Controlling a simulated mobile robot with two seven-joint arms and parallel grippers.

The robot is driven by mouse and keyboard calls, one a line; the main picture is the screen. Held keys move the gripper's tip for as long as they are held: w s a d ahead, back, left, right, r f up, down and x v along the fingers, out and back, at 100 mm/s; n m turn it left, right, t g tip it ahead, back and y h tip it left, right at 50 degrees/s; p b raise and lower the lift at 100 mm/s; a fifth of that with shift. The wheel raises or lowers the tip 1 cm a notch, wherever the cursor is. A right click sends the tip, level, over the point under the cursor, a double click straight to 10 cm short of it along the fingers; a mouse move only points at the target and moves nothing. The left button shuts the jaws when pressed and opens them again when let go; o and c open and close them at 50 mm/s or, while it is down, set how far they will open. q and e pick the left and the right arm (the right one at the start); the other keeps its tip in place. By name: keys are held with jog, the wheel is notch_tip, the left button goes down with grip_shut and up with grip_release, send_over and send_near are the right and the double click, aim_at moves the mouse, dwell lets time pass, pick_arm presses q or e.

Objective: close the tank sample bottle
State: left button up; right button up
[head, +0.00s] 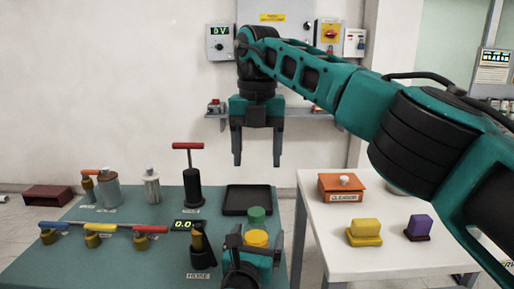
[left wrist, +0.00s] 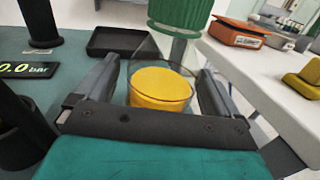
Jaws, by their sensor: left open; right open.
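The sample bottle is clear glass with yellow contents (head: 256,239) and stands near the right edge of the green table. Its green ribbed cap (head: 257,213) is above the yellow part; I cannot tell how it is seated. In the left wrist view the yellow part (left wrist: 161,88) lies between my fingers and the green cap (left wrist: 180,12) is cut off at the top. My left gripper (head: 255,244) is open, with one finger on each side of the bottle. My right gripper (head: 257,160) is open and empty, pointing down beyond and above the bottle.
A black tray (head: 248,200) lies behind the bottle. A black hand pump (head: 192,185) and hose fitting (head: 198,250) stand to its left, near a pressure display (head: 184,225). The white table (head: 400,255) at right holds an orange cleanser box (head: 342,189) and yellow and purple blocks.

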pick_arm(q)
jog(key=p+v, duration=0.1)
jog(key=v, duration=1.1)
jog(key=shift+s+f, duration=0.1)
